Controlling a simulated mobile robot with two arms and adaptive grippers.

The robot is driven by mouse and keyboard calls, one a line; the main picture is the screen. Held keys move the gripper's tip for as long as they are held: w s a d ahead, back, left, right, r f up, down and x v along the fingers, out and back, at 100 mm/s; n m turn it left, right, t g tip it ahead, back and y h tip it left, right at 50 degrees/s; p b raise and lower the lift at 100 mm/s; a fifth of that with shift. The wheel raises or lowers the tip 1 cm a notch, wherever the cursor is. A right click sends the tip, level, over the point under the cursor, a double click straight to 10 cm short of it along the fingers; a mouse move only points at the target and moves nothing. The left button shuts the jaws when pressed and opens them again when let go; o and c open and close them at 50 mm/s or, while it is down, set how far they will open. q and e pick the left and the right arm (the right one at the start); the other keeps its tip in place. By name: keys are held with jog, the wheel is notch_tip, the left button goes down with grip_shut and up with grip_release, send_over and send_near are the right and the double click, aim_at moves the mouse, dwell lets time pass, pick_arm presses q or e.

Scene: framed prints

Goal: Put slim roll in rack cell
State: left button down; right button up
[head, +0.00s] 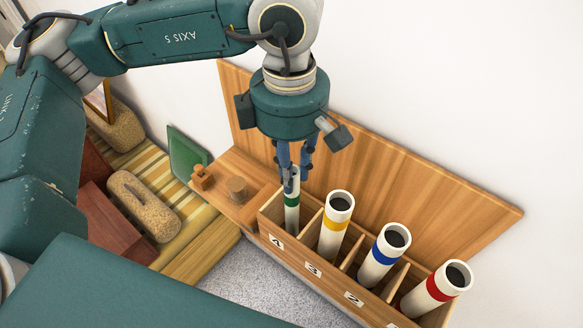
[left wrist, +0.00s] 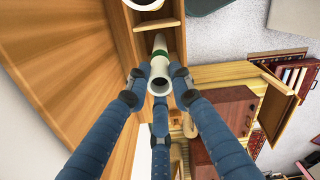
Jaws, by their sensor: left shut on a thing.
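The slim roll (head: 292,217) is white with a green band and stands roughly upright in the cell marked 4 of the wooden rack (head: 327,277). Its lower end is hidden behind the rack's front wall, so I cannot tell whether it touches the floor of the cell. My left gripper (head: 291,176) points down from above and is shut on the roll's upper end. In the left wrist view, the blue fingers (left wrist: 158,84) close around the roll's open end (left wrist: 160,68). My right gripper is not in view.
Thicker rolls with yellow (head: 335,224), blue (head: 384,255) and red (head: 437,288) bands lean in the other cells. A wooden back panel (head: 400,185) rises behind the rack. Left of it are a wooden stamp (head: 201,177), a round wooden piece (head: 237,189) and a cork-like block (head: 144,205).

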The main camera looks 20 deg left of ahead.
pick_arm(q)
jog(key=c, duration=1.5)
grip_release()
jog(key=shift+c, duration=0.2)
jog(key=shift+r+p, duration=0.3)
jog(key=shift+p, duration=0.15)
notch_tip(320, 180, up, 12)
jog(key=b, duration=0.2)
jog(key=shift+f+b, duration=0.15)
jog(key=shift+b, duration=0.2)
